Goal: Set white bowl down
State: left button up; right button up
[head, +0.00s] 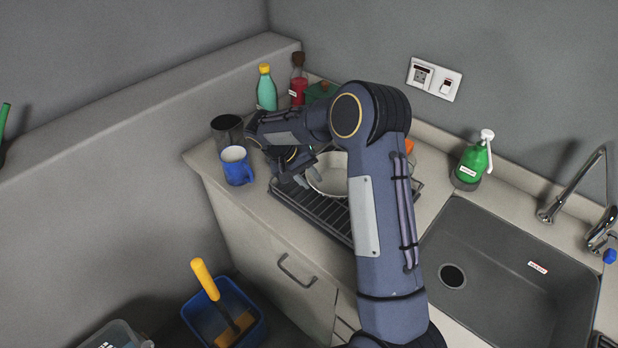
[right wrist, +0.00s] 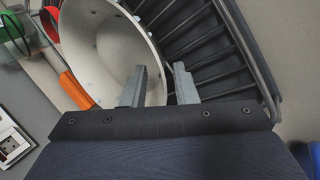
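The white bowl (head: 328,174) rests in the dark dish rack (head: 322,212) on the counter, partly hidden behind my right arm in the head view. In the right wrist view the bowl (right wrist: 112,45) is tilted, its inside towards the camera, with rack slats (right wrist: 205,45) beside it. My right gripper (head: 308,178) is at the bowl's left edge. In the wrist view its two fingers (right wrist: 160,85) are apart, one over the bowl's inside and one outside the rim, with a gap between them. My left gripper is not in view.
A blue mug (head: 237,168), dark cup (head: 227,130), green bottle (head: 266,90) and red bottle (head: 298,82) stand left of and behind the rack. An orange item (right wrist: 75,88) is close to the bowl. A soap bottle (head: 472,163) and sink (head: 500,270) are at right.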

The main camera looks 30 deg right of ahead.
jog(key=shift+r+p, duration=0.3)
jog(key=shift+r, duration=0.15)
jog(key=b+v, duration=0.2)
jog(key=v, duration=0.9)
jog(key=s+r+n+t+y, duration=0.1)
jog(key=s+r+y, duration=0.25)
jog(key=s, duration=0.45)
jog(key=s+a+f+t+y, duration=0.1)
jog(key=s+a+t+y, duration=0.2)
jog(key=s, duration=0.8)
jog(key=s+a+f+n+t+y, duration=0.1)
jog(key=s+a+t+y, duration=0.2)
jog(key=s, duration=0.8)
jog(key=a, duration=0.2)
jog(key=shift+s+a+t, duration=0.25)
jog(key=shift+t, duration=0.15)
jog(key=shift+f, duration=0.1)
